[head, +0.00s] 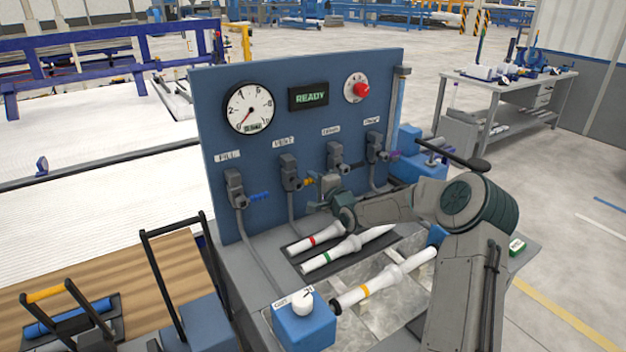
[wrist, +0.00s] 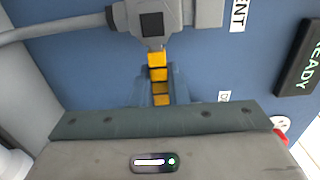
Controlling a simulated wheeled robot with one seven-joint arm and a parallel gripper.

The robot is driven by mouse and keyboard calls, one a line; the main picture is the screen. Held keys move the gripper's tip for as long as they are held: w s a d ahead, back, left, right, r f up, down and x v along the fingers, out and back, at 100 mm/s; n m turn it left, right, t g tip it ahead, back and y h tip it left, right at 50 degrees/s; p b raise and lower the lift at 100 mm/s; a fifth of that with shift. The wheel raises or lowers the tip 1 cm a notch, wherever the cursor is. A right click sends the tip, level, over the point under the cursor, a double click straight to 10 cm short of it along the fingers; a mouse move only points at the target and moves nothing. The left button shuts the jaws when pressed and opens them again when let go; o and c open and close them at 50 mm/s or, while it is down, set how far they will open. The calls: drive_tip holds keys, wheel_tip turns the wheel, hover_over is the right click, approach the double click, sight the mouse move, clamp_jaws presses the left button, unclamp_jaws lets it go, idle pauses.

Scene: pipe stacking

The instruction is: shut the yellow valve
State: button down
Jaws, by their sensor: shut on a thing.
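The yellow valve (head: 291,172) is the second from the left on the blue panel, below the VENT label. Its yellow handle (head: 308,182) sticks out sideways to the right of the grey body. My gripper (head: 319,184) is at this handle, just right of the valve body. In the wrist view the grey valve body (wrist: 151,20) is at the top, and the yellow handle (wrist: 158,60) runs down from it between the jaws. My gripper (wrist: 161,92) is shut on the handle, with a jaw on each side. The handle's outer end is hidden by the gripper.
A blue-handled valve (head: 236,188) is to the left; a third valve (head: 336,156) and a purple-handled valve (head: 377,147) are to the right. The panel carries a gauge (head: 249,108), a READY display (head: 309,97) and a red knob (head: 361,90). White pipes (head: 348,247) lie below my arm.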

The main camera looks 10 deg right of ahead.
drive_tip(key=shift+f, duration=0.1)
drive_tip(key=c, duration=1.4)
unclamp_jaws()
drive_tip(key=shift+c, duration=0.2)
drive_tip(key=shift+s, duration=0.1)
drive_tip(key=b+v, duration=0.1)
drive_tip(key=v, duration=1.2)
drive_tip(key=shift+s+b, duration=0.35)
drive_tip(key=shift+d, duration=0.1)
